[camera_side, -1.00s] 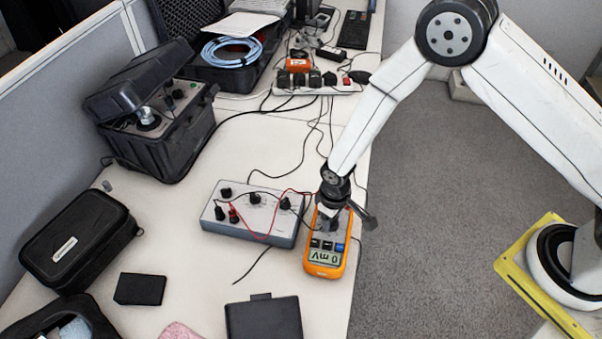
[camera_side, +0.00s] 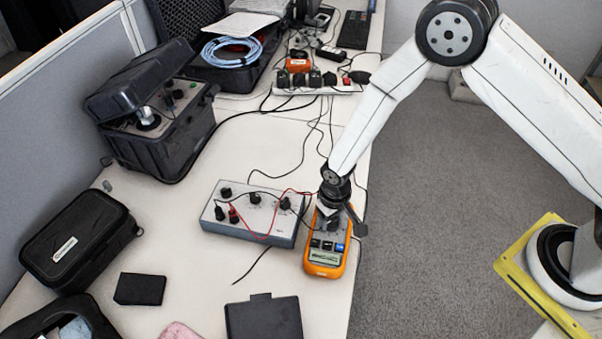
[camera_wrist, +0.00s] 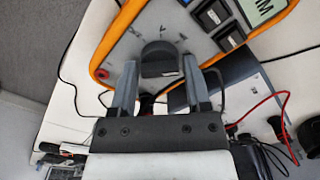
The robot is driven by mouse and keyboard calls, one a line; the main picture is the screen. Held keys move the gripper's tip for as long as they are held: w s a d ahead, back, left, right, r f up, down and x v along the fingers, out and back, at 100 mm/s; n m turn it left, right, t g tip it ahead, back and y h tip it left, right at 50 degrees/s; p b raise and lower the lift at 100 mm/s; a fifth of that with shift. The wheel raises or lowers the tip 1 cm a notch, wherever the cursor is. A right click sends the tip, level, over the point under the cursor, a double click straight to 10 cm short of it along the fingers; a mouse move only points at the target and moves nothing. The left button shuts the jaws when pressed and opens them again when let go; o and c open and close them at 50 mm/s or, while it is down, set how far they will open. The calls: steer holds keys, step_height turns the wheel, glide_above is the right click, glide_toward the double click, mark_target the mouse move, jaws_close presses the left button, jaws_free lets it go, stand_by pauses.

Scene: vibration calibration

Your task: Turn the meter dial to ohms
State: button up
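The orange-edged multimeter (camera_side: 326,256) lies face up near the table's right edge. Its lit display (camera_side: 325,256) is too small to read in the side view; the wrist view shows a display corner (camera_wrist: 262,8) with a large letter like M. The round black dial (camera_wrist: 160,58) shows in the wrist view, with a light bar across its near side. My gripper (camera_wrist: 160,62) reaches down over the meter. Its two grey fingers stand on either side of the dial, tips close against it. The dial's pointer setting cannot be read. In the side view my gripper hides the dial.
A grey box (camera_side: 254,214) with knobs and red and black leads stands just left of the meter. A black case (camera_side: 78,238), a small black block (camera_side: 140,289) and a black flat item (camera_side: 264,318) lie further left and in front. Cables run behind.

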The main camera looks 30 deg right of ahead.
steer(key=shift+o, duration=1.1)
steer(key=shift+r, duration=0.15)
steer(key=shift+r, duration=3.75)
steer(key=shift+d+r, duration=0.3)
steer(key=shift+r, duration=0.15)
steer(key=s+d+r+t, duration=0.1)
steer(key=s+d+r, duration=0.4)
steer(key=d+r, duration=0.2)
steer(key=s+d+r+m+t, duration=0.1)
steer(key=s+d+r, duration=0.3)
steer(key=d+r, duration=0.3)
steer(key=shift+s+d+r+t, duration=0.15)
steer(key=shift+s+d+t, duration=0.2)
steer(key=shift+d, duration=0.25)
